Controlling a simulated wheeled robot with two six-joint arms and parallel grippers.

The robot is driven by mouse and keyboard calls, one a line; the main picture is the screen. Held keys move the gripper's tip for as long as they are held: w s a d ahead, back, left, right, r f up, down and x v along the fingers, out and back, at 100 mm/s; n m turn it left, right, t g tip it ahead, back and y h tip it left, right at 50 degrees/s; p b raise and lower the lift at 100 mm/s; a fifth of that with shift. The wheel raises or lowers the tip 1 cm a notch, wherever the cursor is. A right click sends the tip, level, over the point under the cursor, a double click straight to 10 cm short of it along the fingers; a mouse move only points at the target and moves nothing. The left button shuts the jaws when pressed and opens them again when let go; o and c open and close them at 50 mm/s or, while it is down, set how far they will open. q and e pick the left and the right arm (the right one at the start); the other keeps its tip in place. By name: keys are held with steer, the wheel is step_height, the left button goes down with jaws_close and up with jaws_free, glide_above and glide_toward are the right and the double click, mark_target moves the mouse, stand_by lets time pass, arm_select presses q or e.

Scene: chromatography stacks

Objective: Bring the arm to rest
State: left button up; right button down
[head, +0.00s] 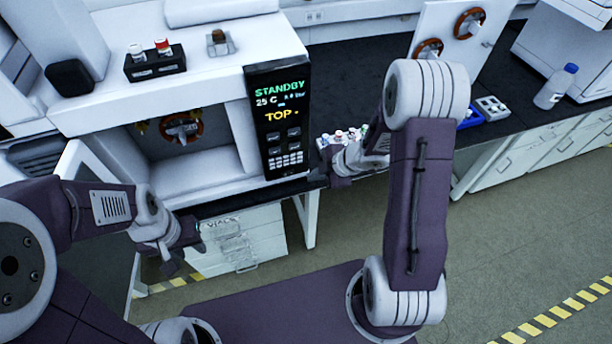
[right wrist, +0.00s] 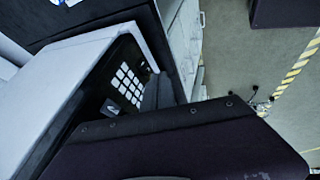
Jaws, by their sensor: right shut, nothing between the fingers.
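My right arm comes in from the right in the head view and bends down in front of the bench. Its gripper (head: 320,178) is beside the lower right of the instrument's control panel (head: 279,120), shut and empty. My left gripper (head: 184,248) hangs low in front of the instrument (head: 180,85), near the white drawers (head: 245,238). The gap between its fingers is not clear. In the right wrist view the panel's keypad (right wrist: 127,82) shows close by, with a dark part of my own arm across the bottom.
The panel reads STANDBY. A dark vial rack (head: 155,64) and a brown-capped vial (head: 218,42) stand on top of the instrument. Several vials (head: 345,136) stand behind my right gripper. A blue-capped bottle (head: 555,88) is on the right bench. The floor (head: 520,230) is clear at right.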

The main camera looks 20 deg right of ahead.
step_height(320, 180, up, 11)
steer(key=m+t+h, duration=0.3)
steer(key=m, duration=0.3)
steer(key=s+f+m+g+h, duration=0.1)
steer(key=s+f+m+g, duration=0.1)
steer(key=s+m, duration=0.4)
steer(key=s+d+f+m+g+h, duration=0.1)
steer(key=s+f+m+g, duration=0.2)
steer(key=s, duration=0.7)
steer(key=m+g, duration=0.2)
steer(key=m, duration=0.1)
steer(key=shift+s+d, duration=0.15)
steer(key=shift+s, duration=0.1)
